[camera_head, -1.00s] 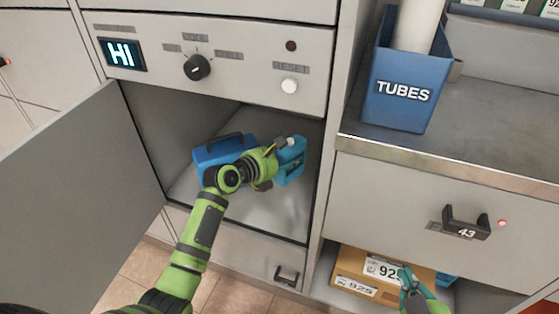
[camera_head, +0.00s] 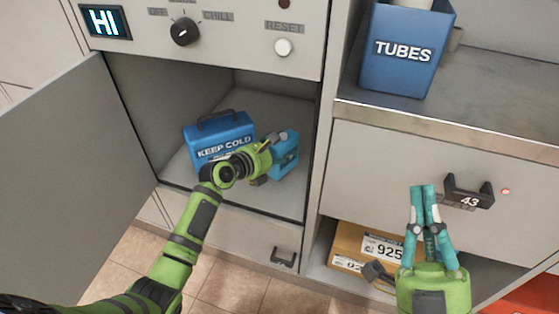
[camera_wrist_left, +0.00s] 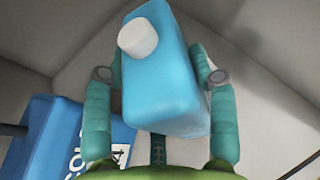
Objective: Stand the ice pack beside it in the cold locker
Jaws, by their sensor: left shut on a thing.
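The light-blue ice pack (camera_head: 288,160) with a white cap is inside the open cold locker (camera_head: 270,112), to the right of the blue KEEP COLD box (camera_head: 205,133). My left gripper (camera_head: 274,148) is shut on the ice pack. In the left wrist view the ice pack (camera_wrist_left: 165,85) sits between both teal fingers, with the blue box (camera_wrist_left: 45,135) at lower left. The ice pack's underside is hidden, so I cannot tell whether it touches the locker floor. My right gripper (camera_head: 424,190) is outside, in front of drawer 43, with its fingers together and empty.
The locker door (camera_head: 75,160) stands open at the left. The control panel (camera_head: 235,35) with knob and reset button is above the opening. A drawer (camera_head: 355,165) with handle 43, a blue TUBES bin (camera_head: 405,70) and a cardboard box (camera_head: 350,245) are to the right.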

